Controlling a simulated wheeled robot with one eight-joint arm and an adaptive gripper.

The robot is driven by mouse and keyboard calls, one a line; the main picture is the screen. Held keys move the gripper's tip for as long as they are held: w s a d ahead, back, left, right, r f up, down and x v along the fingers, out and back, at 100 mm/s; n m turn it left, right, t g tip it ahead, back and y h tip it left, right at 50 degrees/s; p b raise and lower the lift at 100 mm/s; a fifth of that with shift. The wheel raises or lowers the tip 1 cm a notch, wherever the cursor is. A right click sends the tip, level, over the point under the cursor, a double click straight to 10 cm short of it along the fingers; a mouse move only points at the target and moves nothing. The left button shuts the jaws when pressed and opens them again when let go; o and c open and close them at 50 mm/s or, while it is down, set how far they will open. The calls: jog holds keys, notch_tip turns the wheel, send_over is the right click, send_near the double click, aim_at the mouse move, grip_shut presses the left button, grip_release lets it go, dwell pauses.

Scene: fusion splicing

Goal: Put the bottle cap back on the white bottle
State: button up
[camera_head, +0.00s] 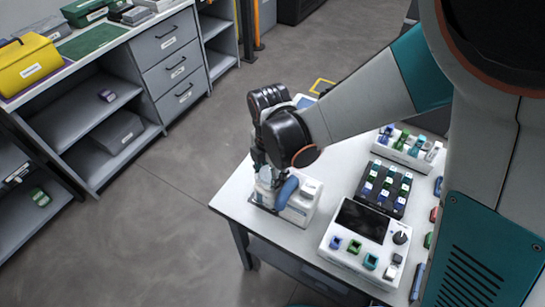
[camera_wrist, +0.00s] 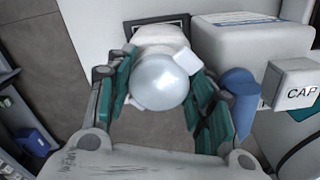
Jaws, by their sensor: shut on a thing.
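In the wrist view a smooth, pale silver, dome-shaped cap (camera_wrist: 158,84) sits between the teal fingers of my gripper (camera_wrist: 160,95), which is shut on it. The white bottle (camera_wrist: 163,38) shows directly beyond the cap; whether the two touch cannot be told. In the head view my gripper (camera_head: 264,172) points down over the left corner of the white table, and its fingers largely hide the cap and bottle. A white block marked CAP (camera_wrist: 291,86) stands to the right in the wrist view, with nothing visible on its top.
A blue rounded cylinder (camera_head: 287,192) is close to the fingers, beside a white box (camera_head: 304,203). A white device with a dark screen (camera_head: 361,222) and a dark rack of vials (camera_head: 384,188) stand to the right on the table (camera_head: 236,191). Floor lies clear to the left.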

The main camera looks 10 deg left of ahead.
jog(key=o, duration=1)
jog(key=shift+o, duration=0.2)
jog(key=shift+r, duration=0.1)
jog(key=shift+r+p, duration=2.05)
jog(key=shift+r, duration=0.9)
